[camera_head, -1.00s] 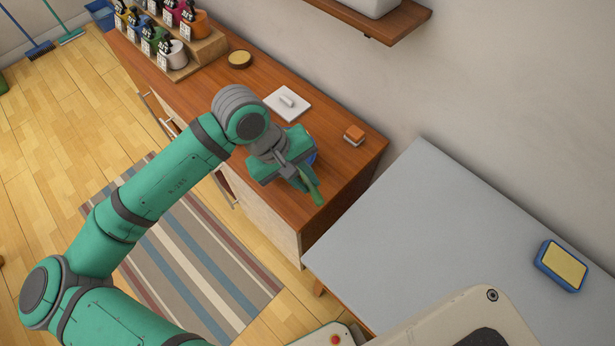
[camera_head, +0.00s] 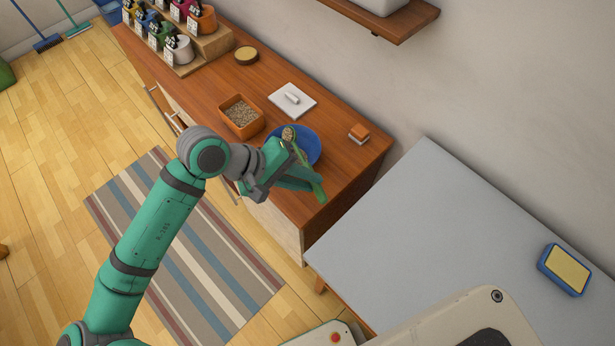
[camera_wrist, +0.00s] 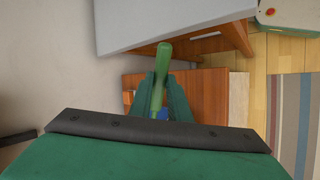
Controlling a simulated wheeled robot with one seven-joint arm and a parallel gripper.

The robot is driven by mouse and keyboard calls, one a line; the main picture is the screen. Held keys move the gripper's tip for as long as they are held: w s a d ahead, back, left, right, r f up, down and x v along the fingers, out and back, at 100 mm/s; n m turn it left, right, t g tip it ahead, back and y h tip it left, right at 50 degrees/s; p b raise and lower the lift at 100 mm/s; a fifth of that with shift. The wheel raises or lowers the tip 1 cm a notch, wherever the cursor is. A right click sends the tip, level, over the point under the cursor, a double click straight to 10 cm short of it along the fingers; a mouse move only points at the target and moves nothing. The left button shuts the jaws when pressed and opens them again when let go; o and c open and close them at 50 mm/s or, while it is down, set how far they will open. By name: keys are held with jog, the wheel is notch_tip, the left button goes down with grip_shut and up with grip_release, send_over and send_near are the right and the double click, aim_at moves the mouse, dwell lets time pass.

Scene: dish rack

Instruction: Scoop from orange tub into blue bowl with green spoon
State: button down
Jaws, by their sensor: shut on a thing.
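The orange tub (camera_head: 243,131) stands on the wooden counter, holding brown grains. The blue bowl (camera_head: 312,146) is to its right, partly hidden by my gripper and the spoon. My gripper (camera_head: 299,174) is shut on the green spoon (camera_head: 318,190) at the near side of the bowl. The spoon's head appears over the bowl's left part and has brown grains in it. In the wrist view my gripper (camera_wrist: 160,95) holds the green spoon's handle (camera_wrist: 164,62), with a small patch of the blue bowl (camera_wrist: 162,114) behind it.
A white square lid (camera_head: 292,101) lies behind the tub and bowl. An orange-and-white block (camera_head: 359,132) is to the bowl's right. A round brown-topped item (camera_head: 246,55) and a stepped rack of jars (camera_head: 195,50) are further left. A grey table (camera_head: 420,230) with a sponge (camera_head: 564,269) is at right.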

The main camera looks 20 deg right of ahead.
jog(key=shift+a+f+h, duration=0.1)
jog(key=shift+h, duration=0.6)
jog(key=shift+a+f+h, duration=0.1)
jog(key=shift+h, duration=0.6)
jog(key=shift+a+f+n+h, duration=0.1)
jog(key=shift+f+n+h, duration=0.05)
jog(key=shift+h, duration=0.6)
jog(key=shift+a+f+n+h, duration=0.1)
jog(key=shift+f+n+h, duration=0.05)
jog(key=shift+h, duration=0.6)
jog(key=shift+d+r+m+y, duration=0.15)
jog(key=shift+d+r+y, duration=0.05)
jog(key=shift+y, duration=1)
jog(key=shift+d+r+m+y, duration=0.15)
jog(key=shift+r+y, duration=0.1)
jog(key=shift+y, duration=0.95)
jog(key=shift+d+r+m+y, duration=0.1)
jog(key=shift+d+r+y, duration=0.1)
jog(key=shift+y, duration=1)
